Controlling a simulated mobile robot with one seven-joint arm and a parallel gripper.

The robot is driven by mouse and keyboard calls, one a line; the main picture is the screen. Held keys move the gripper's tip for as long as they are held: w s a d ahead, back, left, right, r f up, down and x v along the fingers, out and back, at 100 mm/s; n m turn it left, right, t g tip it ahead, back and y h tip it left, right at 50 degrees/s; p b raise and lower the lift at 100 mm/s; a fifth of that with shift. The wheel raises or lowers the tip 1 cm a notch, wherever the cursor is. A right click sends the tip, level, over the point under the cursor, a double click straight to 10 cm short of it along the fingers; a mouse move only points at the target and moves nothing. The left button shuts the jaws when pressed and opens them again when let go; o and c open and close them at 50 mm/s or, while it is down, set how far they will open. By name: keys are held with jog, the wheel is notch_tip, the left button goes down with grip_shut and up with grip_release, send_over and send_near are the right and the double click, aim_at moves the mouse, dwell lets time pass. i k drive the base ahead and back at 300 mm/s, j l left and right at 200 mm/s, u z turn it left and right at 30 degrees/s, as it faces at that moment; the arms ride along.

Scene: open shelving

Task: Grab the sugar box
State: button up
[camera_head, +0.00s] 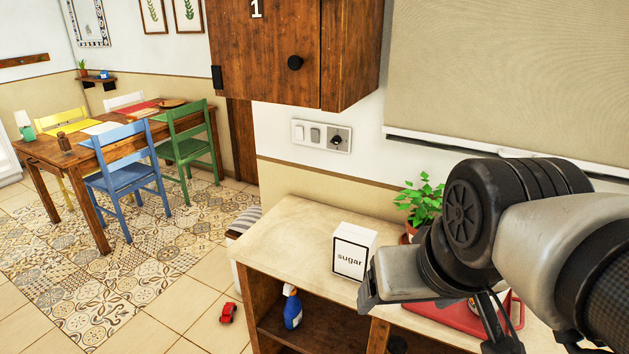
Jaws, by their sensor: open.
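The sugar box (351,255) is a white box with a black frame and the word "sugar" on its front. It stands upright on the pale top of the open shelving (305,228). My gripper (500,335) shows at the lower right, over the front part of the shelving, to the right of the box and lower in the picture. It is open and apart from the box. My wrist hides part of the top just right of the box, and the fingers are only partly visible.
A potted plant (422,200) stands behind and right of the box. A red tray-like item (448,316) lies partly under my arm. A blue spray bottle (292,309) is on the shelf below. A wooden cabinet (270,50) hangs above. A red toy car (228,312) lies on the floor.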

aim_at(354, 246)
jog(key=i+j+z, duration=0.25)
jog(key=j+z, duration=0.25)
jog(key=i+j+z, duration=0.25)
jog(key=j, duration=0.25)
jog(key=j+z, duration=0.25)
jog(key=j, duration=0.1)
